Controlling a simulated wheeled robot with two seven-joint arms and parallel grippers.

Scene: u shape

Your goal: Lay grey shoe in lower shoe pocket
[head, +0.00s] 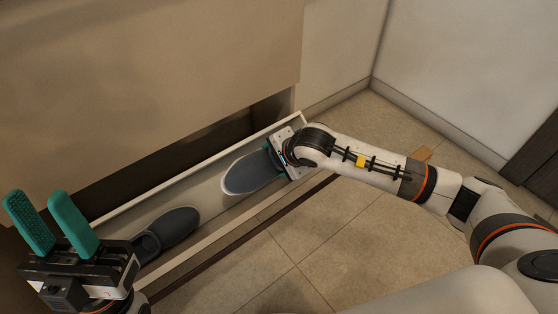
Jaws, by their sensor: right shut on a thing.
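A grey shoe (248,174) with a lighter sole edge is in or just over the right part of a long, narrow white pocket (213,192) low in the cabinet. My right gripper (278,158) is shut on its right end; its fingertips are mostly hidden behind the wrist. I cannot tell whether the shoe touches the pocket floor. A second dark grey shoe (172,228) lies in the left part of the pocket. My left gripper (58,226), with two teal fingers spread apart, is open and empty in front of the pocket's left end, hiding it.
A beige cabinet front (150,80) rises above the pocket, with a dark gap (180,155) between them. White walls (465,70) meet in a corner behind my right arm. A dark piece of furniture (535,165) stands at the far right.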

